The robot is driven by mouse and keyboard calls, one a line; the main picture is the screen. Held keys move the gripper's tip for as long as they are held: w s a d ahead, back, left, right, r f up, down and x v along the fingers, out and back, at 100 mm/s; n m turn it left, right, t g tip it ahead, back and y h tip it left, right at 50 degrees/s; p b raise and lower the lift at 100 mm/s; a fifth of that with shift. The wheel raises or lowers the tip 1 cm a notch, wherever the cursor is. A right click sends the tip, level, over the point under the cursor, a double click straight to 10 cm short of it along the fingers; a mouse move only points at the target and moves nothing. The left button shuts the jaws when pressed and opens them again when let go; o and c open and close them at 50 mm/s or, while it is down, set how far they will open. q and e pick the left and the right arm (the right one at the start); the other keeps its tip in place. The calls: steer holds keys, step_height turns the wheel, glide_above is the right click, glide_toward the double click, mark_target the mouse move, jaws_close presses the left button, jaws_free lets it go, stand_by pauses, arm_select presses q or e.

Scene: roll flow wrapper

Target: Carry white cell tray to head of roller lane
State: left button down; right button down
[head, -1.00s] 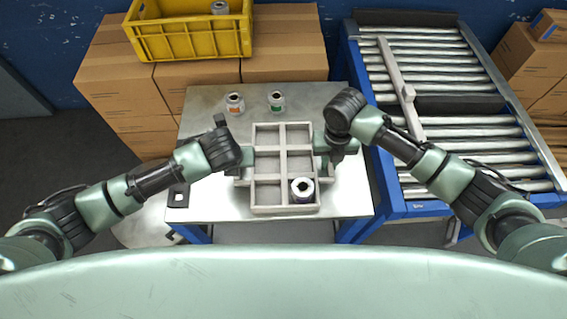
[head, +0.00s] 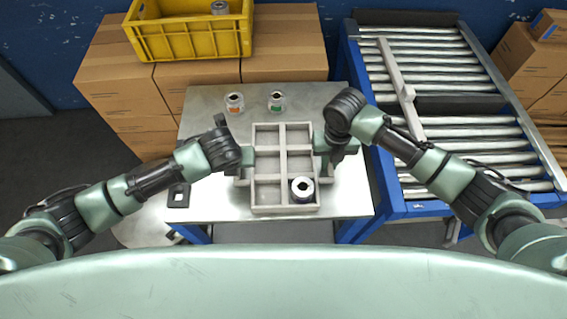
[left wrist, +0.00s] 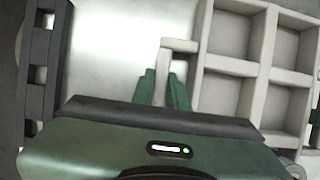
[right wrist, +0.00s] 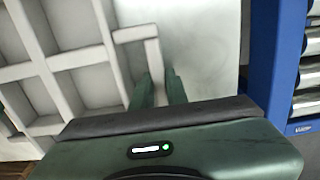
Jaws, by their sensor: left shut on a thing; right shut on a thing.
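The white cell tray (head: 284,150) lies on the metal table, with several square cells in two columns. My left gripper (head: 246,163) is shut on the tray's left handle, a bracket that shows between the fingers in the left wrist view (left wrist: 180,45). My right gripper (head: 322,150) is shut on the right handle, also seen in the right wrist view (right wrist: 137,34). The tray looks level; whether it touches the table I cannot tell. The roller lane (head: 455,130) stands right of the table.
A dark square piece (head: 179,195) lies at the left edge. A pale bar (head: 396,80) lies across the rollers. A yellow crate (head: 190,40) sits on cartons behind.

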steer(key=shift+w+r, duration=0.1)
stand_by(0.5)
